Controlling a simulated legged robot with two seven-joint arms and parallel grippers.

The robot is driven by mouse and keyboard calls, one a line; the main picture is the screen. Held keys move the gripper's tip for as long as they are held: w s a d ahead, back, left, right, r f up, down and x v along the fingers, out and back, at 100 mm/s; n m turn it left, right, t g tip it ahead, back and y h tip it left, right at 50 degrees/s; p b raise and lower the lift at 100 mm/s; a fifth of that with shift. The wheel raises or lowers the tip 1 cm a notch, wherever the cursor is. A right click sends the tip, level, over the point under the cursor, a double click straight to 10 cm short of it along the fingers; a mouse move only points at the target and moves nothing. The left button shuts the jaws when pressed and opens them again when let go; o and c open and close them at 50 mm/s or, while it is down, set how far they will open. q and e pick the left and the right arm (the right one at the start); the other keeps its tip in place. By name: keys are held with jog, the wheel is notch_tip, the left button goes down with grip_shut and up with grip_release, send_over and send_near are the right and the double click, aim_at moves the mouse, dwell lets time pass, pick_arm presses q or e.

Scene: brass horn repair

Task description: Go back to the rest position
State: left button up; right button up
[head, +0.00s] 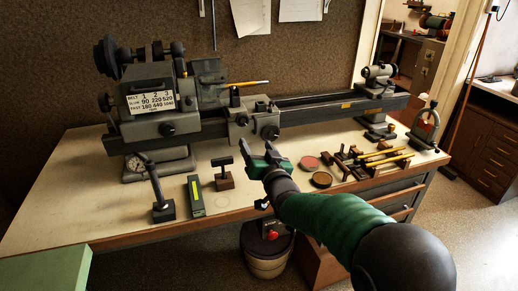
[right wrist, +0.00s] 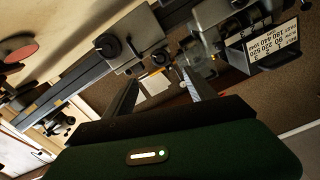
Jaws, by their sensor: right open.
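My right gripper (head: 257,150) reaches out over the front part of the bench, in front of the lathe carriage (head: 252,121). Its jaws are apart and nothing shows between them. In the right wrist view its two fingers (right wrist: 163,92) stand open and empty, with the lathe beyond them, tilted in the picture. My right arm comes in from the lower right in a green sleeve. My left gripper is not in view.
A grey lathe (head: 155,100) fills the bench's back. In front stand a dial gauge (head: 140,162), a green-yellow block (head: 195,196) and a T-handled tool (head: 223,174). Round tins (head: 322,180) and brass rods (head: 385,160) lie right. A bucket (head: 266,255) stands below the front edge.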

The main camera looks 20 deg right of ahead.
jog(key=s+d+f+n+g, duration=0.1)
jog(key=s+d+f+g, duration=0.1)
jog(key=s+f+g, duration=1)
jog(key=s+f+n+g+h, duration=0.1)
jog(key=s+f+g, duration=0.1)
jog(key=s+f, duration=0.75)
jog(key=s+f+n+g, duration=0.1)
jog(key=s+f, duration=0.4)
jog(key=s, duration=0.9)
notch_tip(320, 180, up, 14)
jog(key=p, duration=1.4)
jog(key=shift+w+d+r+p, duration=0.2)
jog(key=shift+w+d+p, duration=0.05)
jog(key=shift+w+p, duration=0.1)
